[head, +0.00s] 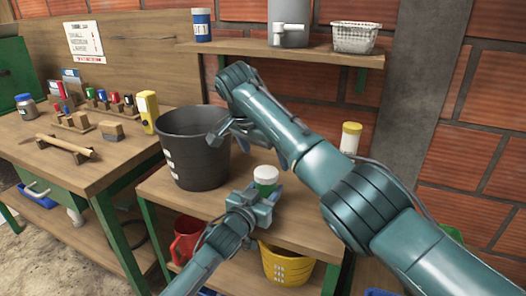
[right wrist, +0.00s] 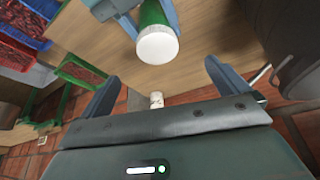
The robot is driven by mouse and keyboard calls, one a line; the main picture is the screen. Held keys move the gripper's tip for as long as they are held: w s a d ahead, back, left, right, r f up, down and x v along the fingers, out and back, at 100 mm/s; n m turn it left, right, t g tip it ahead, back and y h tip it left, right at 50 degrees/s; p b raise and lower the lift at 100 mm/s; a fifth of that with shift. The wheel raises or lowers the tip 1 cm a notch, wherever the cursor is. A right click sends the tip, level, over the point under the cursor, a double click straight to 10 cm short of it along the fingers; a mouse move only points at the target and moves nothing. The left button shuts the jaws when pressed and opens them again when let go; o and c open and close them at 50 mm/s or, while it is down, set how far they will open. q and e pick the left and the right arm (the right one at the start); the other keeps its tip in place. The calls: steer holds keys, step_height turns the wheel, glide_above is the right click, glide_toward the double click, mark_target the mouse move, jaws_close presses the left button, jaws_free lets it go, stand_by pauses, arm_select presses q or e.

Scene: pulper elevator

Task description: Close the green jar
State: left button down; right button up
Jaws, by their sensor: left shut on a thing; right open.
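The green jar (head: 265,186) stands upright in my left gripper (head: 258,200), which is shut on it in front of the shelf. A white lid (head: 265,173) sits on top of the jar; I cannot tell how tightly it is seated. In the right wrist view the jar (right wrist: 152,14) shows at the top, its white lid (right wrist: 158,45) facing the camera, between my left gripper's fingers. My right gripper (head: 248,146) is open and empty above and slightly left of the lid. Its spread fingers also show in the right wrist view (right wrist: 165,82), apart from the lid.
A dark bucket (head: 190,158) stands on the shelf just left of the jar. A yellow-lidded container (head: 350,138) stands behind my right arm. The workbench (head: 40,160) at left holds several small items.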

steer(key=v, duration=1.2)
steer(key=shift+d, duration=0.1)
arm_select(q)
steer(key=c, duration=0.6)
jaws_free()
steer(key=shift+c, duration=0.2)
steer(key=p+v, duration=0.1)
steer(key=v, duration=1.2)
arm_select(e)
steer(key=shift+r, duration=0.75)
